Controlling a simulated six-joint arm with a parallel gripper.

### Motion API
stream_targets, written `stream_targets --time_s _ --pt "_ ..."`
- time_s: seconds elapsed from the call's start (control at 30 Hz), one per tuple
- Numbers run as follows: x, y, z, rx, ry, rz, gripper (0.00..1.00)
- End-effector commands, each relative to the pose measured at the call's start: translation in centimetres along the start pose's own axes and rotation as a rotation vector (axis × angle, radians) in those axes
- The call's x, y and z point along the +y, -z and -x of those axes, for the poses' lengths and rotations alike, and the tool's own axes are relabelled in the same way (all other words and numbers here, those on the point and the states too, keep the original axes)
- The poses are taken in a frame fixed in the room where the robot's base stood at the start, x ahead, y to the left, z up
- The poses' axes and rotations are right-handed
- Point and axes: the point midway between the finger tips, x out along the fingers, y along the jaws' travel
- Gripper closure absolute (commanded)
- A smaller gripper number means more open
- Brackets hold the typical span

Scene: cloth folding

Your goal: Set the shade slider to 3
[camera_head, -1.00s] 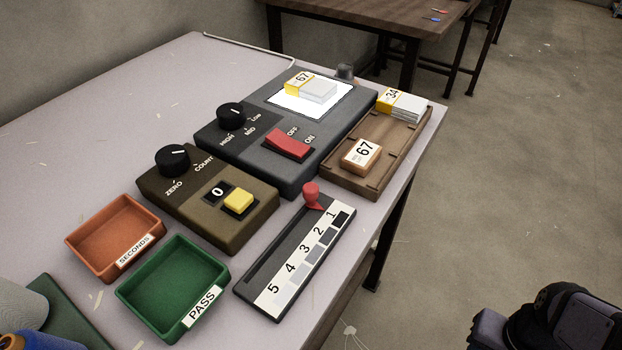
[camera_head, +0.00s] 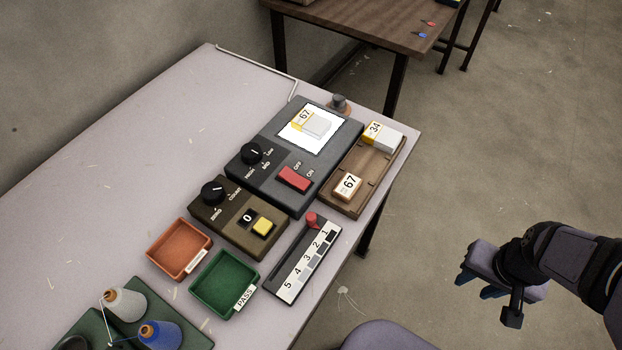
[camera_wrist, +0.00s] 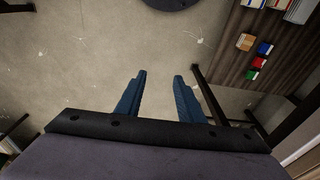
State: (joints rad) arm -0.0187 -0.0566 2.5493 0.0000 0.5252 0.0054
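The shade slider (camera_head: 299,268) is a dark narrow box with a white scale numbered 1 to 5, near the table's right edge. Its red knob (camera_head: 312,219) stands at the far end, by the 1. My gripper (camera_head: 484,290) is off to the right of the table, above the floor, well apart from the slider. In the wrist view my gripper (camera_wrist: 157,92) shows two blue fingers spread apart with nothing between them. The slider is not in the wrist view.
Beside the slider are a green PASS tray (camera_head: 224,284), an orange tray (camera_head: 179,249), a counter box (camera_head: 236,232) and a dark light box (camera_head: 285,150) with a red switch. A wooden tray (camera_head: 372,167) holds labelled blocks. Spools (camera_head: 160,334) stand front left.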

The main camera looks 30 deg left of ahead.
Motion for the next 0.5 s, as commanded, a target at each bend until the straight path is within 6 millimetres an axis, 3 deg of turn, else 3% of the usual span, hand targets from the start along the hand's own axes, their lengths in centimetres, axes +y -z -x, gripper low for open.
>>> stream_targets --time_s 0.03,0.37,0.5 --pt "-0.2 0.7 2.9 0.007 0.001 0.006 0.65" --pt "-3.6 4.4 10.5 0.048 0.019 0.088 0.65" --pt "-8.4 5.8 13.5 0.04 0.041 0.194 0.65"
